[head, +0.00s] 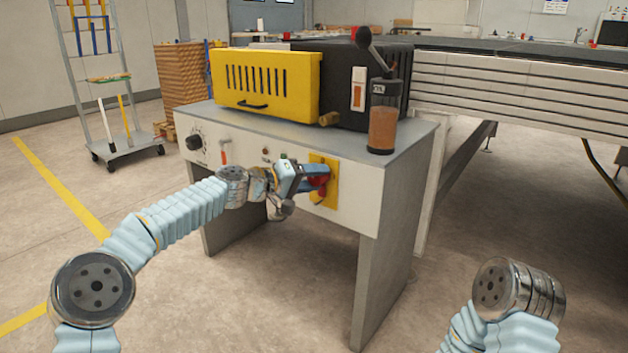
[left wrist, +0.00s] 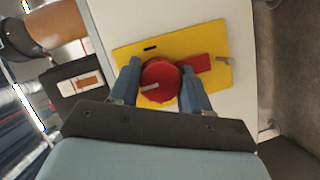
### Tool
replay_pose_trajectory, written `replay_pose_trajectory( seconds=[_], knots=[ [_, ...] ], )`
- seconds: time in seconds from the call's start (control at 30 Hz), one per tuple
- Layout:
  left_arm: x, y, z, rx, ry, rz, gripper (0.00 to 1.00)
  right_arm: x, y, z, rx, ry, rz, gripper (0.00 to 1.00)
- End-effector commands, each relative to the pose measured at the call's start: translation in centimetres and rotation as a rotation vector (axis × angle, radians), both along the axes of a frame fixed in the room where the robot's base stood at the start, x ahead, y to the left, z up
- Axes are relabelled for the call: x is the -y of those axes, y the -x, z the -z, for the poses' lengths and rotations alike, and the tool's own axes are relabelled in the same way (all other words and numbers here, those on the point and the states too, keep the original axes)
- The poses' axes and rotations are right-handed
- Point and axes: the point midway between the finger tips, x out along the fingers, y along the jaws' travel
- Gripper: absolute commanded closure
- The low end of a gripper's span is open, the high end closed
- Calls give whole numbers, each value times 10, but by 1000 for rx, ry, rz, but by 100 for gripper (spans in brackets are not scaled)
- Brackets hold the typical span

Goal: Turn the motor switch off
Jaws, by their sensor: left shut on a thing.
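The motor switch is a round red knob (left wrist: 160,82) with a pale pointer mark, on a yellow plate (left wrist: 128,54) on the machine's white front panel. In the head view the yellow plate (head: 331,197) is partly covered by my left gripper (head: 322,180). In the left wrist view my left gripper (left wrist: 160,88) has one blue finger on each side of the red knob and is shut on it. A red block (left wrist: 196,63) sits beside the knob on the plate. My right gripper is out of the head view; only part of my right arm shows at lower right.
A black dial (head: 194,139) and a small red-marked control (head: 226,152) sit on the panel's left. The yellow vented cover (head: 262,85) and a jar of brown liquid (head: 382,128) are on top. A wheeled rack (head: 128,150) stands at left. The floor in front is clear.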

Motion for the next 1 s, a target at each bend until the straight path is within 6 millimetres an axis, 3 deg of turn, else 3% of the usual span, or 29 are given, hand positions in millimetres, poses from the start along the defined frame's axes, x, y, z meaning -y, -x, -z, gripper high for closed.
replay_pose_trajectory(
  seconds=[0.47, 0.5, 0.63, 1.0],
  knots=[
    [-4, -3, -5, -4, 18, -15, 83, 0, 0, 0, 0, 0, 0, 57],
    [-4, -3, -5, -4, 17, -15, 51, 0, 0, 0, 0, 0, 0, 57],
    [-3, -3, -4, -5, 16, -13, 31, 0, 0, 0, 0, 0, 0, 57],
    [-6, 1, -2, -8, 13, -6, 29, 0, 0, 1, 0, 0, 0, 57]
  ],
)
